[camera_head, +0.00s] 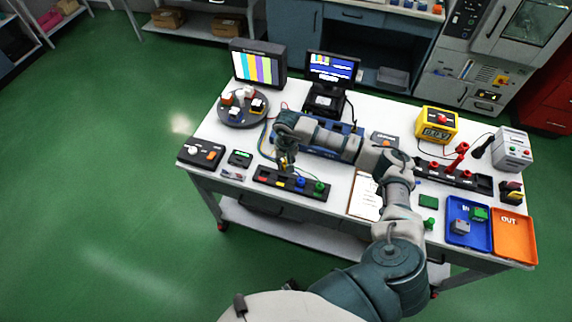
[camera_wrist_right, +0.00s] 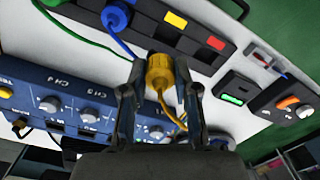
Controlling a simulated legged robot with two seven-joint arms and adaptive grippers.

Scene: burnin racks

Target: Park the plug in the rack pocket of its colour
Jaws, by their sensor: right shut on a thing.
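My right gripper (camera_head: 286,162) is above the work table, just behind the black rack (camera_head: 290,184). In the wrist view my right gripper (camera_wrist_right: 159,78) is shut on a yellow plug (camera_wrist_right: 159,72) with a yellow cable. The rack (camera_wrist_right: 194,33) shows an empty yellow pocket (camera_wrist_right: 175,20) and an empty red pocket (camera_wrist_right: 215,43). A blue plug (camera_wrist_right: 116,17) sits in it beside the yellow pocket. In the head view the blue plug (camera_head: 300,182) and a green plug (camera_head: 318,187) stand at the rack's right. The held plug is apart from the rack. My left gripper is not in view.
A blue instrument (camera_wrist_right: 65,108) with knobs lies behind the gripper. A small device with a green display (camera_head: 240,158) and a switch box (camera_head: 201,152) are left of the rack. A clipboard (camera_head: 364,203) lies to its right. Blue and green cables run near the rack.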

